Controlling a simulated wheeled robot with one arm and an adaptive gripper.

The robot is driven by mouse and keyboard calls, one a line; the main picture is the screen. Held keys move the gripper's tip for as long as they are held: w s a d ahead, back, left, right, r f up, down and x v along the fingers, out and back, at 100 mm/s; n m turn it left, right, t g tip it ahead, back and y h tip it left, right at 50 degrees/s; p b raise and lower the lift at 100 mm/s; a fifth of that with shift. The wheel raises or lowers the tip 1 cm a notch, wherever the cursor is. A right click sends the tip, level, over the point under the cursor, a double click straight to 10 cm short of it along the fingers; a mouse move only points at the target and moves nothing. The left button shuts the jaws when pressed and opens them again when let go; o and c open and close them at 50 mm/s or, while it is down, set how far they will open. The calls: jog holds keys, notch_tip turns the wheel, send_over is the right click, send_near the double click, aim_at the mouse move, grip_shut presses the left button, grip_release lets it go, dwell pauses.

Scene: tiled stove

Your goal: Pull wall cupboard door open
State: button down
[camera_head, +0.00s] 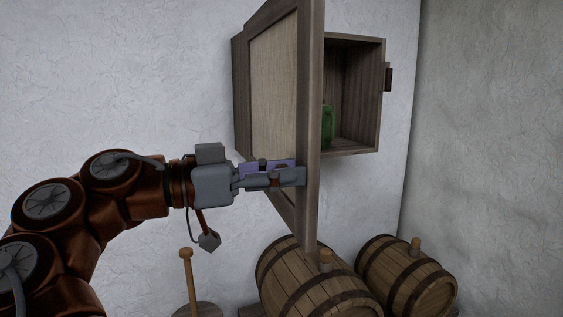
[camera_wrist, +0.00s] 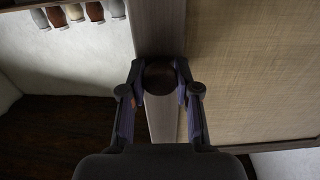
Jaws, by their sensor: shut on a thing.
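The wall cupboard (camera_head: 360,95) hangs on the white wall, a grey-brown wooden box. Its door (camera_head: 274,80) stands swung wide open toward me, with a pale woven panel in a wooden frame. In the wrist view the door's panel (camera_wrist: 255,70) fills the right side. My gripper (camera_head: 300,176) is at the lower part of the door's free edge. In the wrist view my gripper (camera_wrist: 159,85) is shut around a dark round knob (camera_wrist: 159,75) on the door frame. The knob is hidden in the head view.
A green object (camera_head: 327,125) stands inside the cupboard, partly hidden by the door. Two wooden barrels (camera_head: 310,285) (camera_head: 405,280) lie below. A wooden handle (camera_head: 188,280) rises at the bottom. Several jugs (camera_wrist: 75,13) show at the wrist view's top left.

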jog(key=shift+d+f, duration=0.15)
jog(key=shift+f, duration=0.2)
jog(key=c, duration=1.1)
grip_release()
jog(key=shift+o, duration=1.4)
jog(key=shift+r, duration=0.1)
jog(key=shift+f+b, duration=0.2)
jog(key=shift+b, duration=0.75)
